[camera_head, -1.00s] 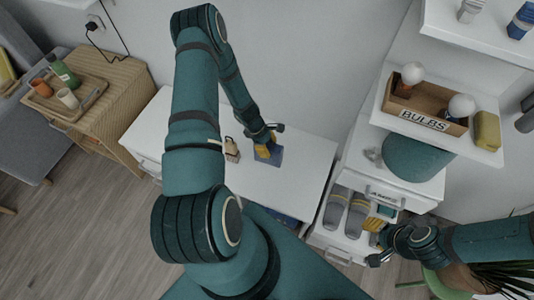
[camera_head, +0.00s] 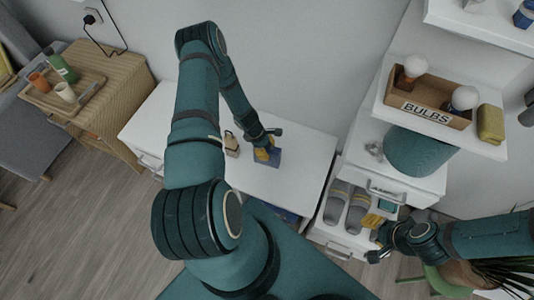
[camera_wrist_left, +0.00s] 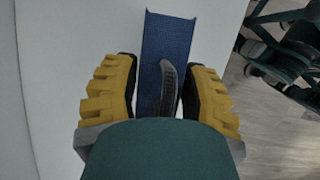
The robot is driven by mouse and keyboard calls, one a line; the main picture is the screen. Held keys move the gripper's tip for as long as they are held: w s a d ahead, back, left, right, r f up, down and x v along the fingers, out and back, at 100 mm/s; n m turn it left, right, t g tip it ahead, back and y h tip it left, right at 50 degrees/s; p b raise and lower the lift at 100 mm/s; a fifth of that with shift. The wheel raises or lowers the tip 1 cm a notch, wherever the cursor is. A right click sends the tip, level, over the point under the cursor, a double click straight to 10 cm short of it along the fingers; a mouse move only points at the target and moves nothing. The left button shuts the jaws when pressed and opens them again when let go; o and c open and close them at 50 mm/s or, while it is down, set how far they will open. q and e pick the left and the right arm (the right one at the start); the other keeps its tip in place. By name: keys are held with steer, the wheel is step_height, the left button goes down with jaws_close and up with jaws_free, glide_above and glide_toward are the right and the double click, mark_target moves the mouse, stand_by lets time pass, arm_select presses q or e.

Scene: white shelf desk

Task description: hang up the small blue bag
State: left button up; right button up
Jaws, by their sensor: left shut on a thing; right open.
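The small blue bag (camera_head: 275,159) is over the white desk top, under my left gripper (camera_head: 266,148). The left wrist view shows its blue body (camera_wrist_left: 167,35) and a dark curved handle (camera_wrist_left: 168,85) between the yellow fingers. My left gripper (camera_wrist_left: 162,95) is shut on the bag's handle; my wrist hides the lower part. I cannot tell whether the bag touches the desk. My right gripper (camera_head: 376,247) is open and empty at the lower right, beside the drawer unit. No hook shows clearly.
A small tan bag (camera_head: 231,146) stands on the white desk (camera_head: 300,170), left of the blue bag. A white shelf at right holds a bulb box (camera_head: 428,103) and a yellow sponge-like block (camera_head: 491,123). Below are a teal lampshade-like thing (camera_head: 418,152) and slippers (camera_head: 337,200) in an open drawer.

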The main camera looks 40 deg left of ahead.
arm_select(q)
step_height(320, 180, down, 4)
steer(key=shift+r+b, duration=0.25)
steer(key=shift+b, duration=0.1)
steer(key=shift+r, duration=0.1)
steer(key=shift+f, duration=0.2)
steer(key=o, duration=1.2)
